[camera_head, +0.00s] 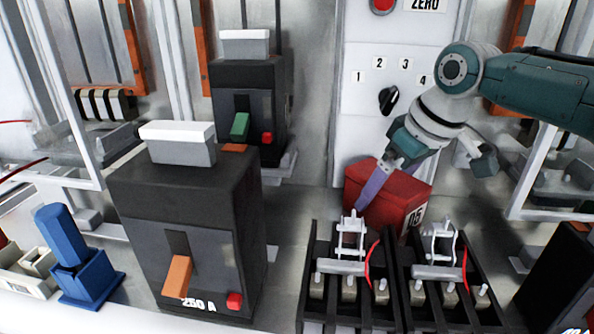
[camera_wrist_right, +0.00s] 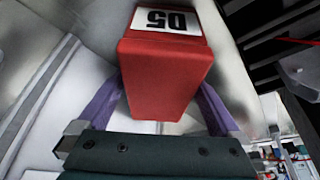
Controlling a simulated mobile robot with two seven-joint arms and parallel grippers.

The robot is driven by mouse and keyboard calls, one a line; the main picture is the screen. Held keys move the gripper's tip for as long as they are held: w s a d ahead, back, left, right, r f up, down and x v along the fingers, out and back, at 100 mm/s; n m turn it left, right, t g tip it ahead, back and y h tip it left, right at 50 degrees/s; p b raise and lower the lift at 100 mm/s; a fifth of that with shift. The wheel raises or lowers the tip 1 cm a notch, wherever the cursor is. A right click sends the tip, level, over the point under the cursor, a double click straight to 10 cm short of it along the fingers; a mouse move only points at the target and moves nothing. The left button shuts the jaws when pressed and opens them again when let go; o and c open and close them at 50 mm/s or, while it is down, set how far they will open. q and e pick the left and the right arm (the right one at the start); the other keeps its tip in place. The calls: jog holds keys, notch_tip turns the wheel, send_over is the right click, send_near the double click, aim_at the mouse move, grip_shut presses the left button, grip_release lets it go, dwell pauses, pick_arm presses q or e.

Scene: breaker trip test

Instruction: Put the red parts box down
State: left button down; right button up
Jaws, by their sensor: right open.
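The red parts box (camera_head: 388,198) stands on the grey surface, behind the two black terminal blocks and right of the breakers. My right gripper (camera_head: 384,190) reaches down over the box from the upper right. Its purple fingers are open, one on each side of the box, and the far finger is hidden in the head view. Whether the fingertips touch the box is not clear. My left gripper is not in view.
Black terminal blocks (camera_head: 347,270) with upright metal levers stand close in front of the box. A large black breaker (camera_head: 190,215) stands to the left, a second breaker (camera_head: 248,105) behind it. A panel with a black rotary knob (camera_head: 389,100) rises behind the box.

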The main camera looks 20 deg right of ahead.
jog(key=shift+f, duration=0.3)
dwell(0.5)
jog(key=c, duration=1.5)
grip_shut()
jog(key=shift+r, duration=0.2)
